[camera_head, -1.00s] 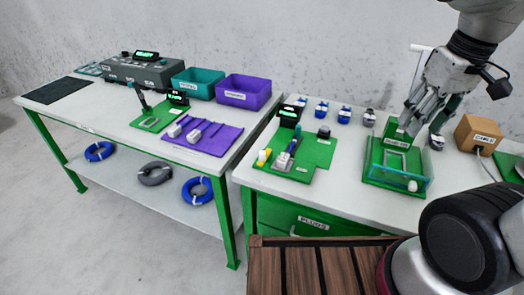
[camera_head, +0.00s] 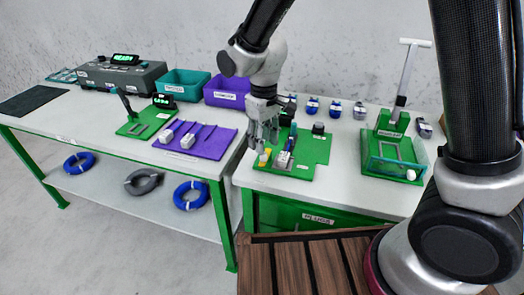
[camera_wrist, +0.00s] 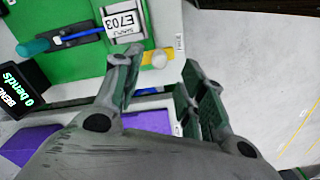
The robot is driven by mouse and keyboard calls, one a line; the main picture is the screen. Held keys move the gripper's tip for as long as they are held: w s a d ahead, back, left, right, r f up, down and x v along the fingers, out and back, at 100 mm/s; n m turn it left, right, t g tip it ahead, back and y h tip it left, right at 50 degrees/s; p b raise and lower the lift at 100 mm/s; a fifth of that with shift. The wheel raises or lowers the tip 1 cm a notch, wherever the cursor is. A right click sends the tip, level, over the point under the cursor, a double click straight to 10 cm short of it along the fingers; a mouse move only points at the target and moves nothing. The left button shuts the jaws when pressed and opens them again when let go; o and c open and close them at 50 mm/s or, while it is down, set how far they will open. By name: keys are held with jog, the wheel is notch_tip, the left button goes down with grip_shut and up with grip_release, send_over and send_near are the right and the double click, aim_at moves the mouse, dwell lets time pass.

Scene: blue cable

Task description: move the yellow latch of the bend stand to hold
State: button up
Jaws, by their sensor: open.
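The bend stand (camera_head: 312,150) is a green board on the right-hand table, with a grey sample block in its middle. Its small yellow latch (camera_head: 265,157) is at the board's left edge; in the wrist view the latch (camera_wrist: 148,57) shows with a pale round knob. My gripper (camera_head: 262,148) is open and low over that edge.
A purple tray (camera_head: 195,138) lies across the gap on the left table. A green stand with an upright lever (camera_head: 404,75) is to the right.

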aim_at(265, 154)
jog(key=shift+f, duration=2.25)
grip_shut()
